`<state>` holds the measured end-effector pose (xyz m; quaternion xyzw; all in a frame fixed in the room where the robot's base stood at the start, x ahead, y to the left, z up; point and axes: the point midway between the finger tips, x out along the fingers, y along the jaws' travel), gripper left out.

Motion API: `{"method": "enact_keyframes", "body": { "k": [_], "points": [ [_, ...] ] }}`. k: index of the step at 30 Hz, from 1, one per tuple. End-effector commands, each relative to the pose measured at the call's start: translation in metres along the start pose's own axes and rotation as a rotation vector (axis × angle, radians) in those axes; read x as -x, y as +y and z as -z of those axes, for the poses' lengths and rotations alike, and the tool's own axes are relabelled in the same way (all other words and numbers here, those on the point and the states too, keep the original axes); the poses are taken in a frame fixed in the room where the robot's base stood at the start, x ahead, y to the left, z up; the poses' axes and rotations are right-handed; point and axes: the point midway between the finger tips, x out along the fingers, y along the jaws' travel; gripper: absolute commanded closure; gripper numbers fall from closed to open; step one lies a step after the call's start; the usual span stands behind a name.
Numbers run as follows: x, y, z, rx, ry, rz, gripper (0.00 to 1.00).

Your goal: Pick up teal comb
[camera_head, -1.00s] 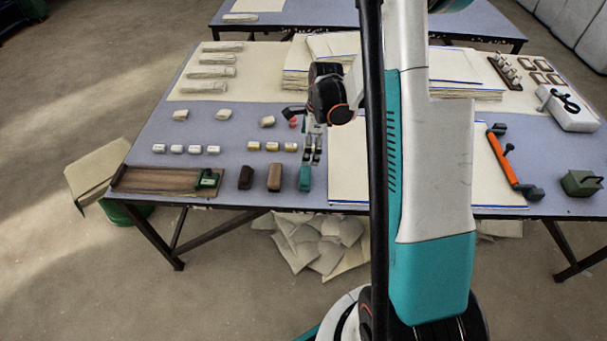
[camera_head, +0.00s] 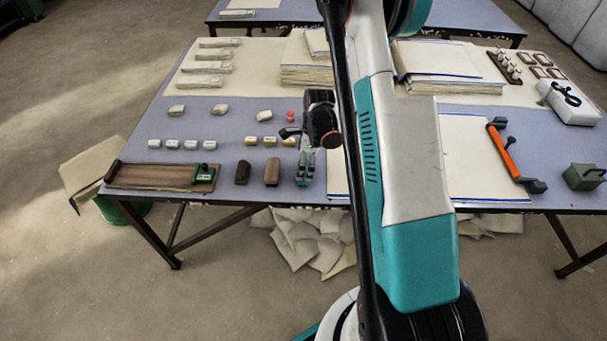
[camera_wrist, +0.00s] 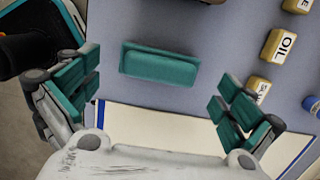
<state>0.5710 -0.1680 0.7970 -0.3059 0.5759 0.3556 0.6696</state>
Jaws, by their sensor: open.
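The teal comb, a small block-shaped piece, shows in the wrist view (camera_wrist: 159,64) on the blue-grey table top, ahead of and between the fingers. In the head view my gripper (camera_head: 306,165) is low over the front part of the table, at the comb's place, and mostly covers it. In the wrist view my gripper (camera_wrist: 160,105) has its two teal-padded fingers wide apart with nothing between them. The comb lies across the gap, apart from both fingers.
A brown block (camera_head: 272,172) and a darker one (camera_head: 243,172) stand just left of the comb. Labelled yellowish blocks (camera_wrist: 278,46) lie nearby. A cream cloth sheet (camera_head: 480,160) lies to the right. A wooden board (camera_head: 155,177) is at the front left.

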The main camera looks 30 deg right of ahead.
Motion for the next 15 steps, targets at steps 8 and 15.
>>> {"method": "enact_keyframes", "body": {
  "k": [8,15],
  "points": [
    [-0.038,0.000,0.002,0.001,0.000,0.000,0.00],
    [-0.038,0.000,0.002,0.000,0.000,0.000,0.05]
  ]
}}
